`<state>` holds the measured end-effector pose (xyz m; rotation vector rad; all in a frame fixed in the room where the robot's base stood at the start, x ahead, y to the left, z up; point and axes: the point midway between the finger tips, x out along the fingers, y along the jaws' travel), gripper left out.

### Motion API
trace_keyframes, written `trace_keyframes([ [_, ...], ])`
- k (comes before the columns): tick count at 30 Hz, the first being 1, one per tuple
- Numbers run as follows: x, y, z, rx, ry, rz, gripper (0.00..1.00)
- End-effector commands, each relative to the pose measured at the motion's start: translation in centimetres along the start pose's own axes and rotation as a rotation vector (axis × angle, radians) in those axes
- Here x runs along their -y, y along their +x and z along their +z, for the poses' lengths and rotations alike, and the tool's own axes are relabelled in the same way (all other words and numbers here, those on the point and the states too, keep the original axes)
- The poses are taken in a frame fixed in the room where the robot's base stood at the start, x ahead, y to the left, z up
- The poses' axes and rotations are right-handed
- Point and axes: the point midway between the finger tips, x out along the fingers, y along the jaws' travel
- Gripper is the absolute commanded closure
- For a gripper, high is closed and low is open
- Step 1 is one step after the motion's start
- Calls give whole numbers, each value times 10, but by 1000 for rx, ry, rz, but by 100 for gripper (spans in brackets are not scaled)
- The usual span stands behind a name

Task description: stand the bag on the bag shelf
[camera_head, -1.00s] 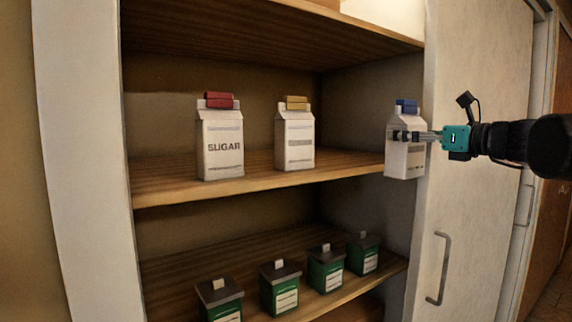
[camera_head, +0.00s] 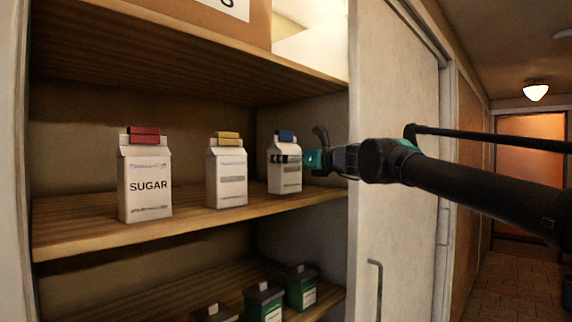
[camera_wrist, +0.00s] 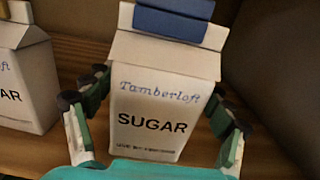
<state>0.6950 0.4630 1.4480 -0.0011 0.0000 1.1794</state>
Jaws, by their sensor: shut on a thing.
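The bag is a white sugar carton with a blue clip (camera_head: 285,165), at the right end of the middle shelf (camera_head: 190,218) in the head view. It is upright, at or just above the board; I cannot tell whether its base touches. My gripper (camera_head: 290,158) comes from the right and is shut on this bag. In the wrist view the bag (camera_wrist: 160,110) reads "Tamberloft SUGAR", with a finger on each side.
A red-clipped sugar bag (camera_head: 145,185) and a yellow-clipped bag (camera_head: 227,175) stand to the left on the same shelf. The cabinet's right side wall (camera_head: 322,112) is close to my gripper. Green canisters (camera_head: 300,292) stand on the shelf below.

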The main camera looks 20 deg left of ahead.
Motion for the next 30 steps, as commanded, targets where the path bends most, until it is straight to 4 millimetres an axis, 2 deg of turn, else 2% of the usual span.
trace_keyframes([
  [3, 9, 7, 0, 0, 0, -2, 56],
  [10, 16, 13, 0, 0, 0, -2, 56],
  [20, 40, 36, -1, 0, 0, -3, 56],
  [24, 38, 34, -12, 0, 0, -2, 56],
  [30, 38, 34, -13, 0, 0, -2, 56],
])
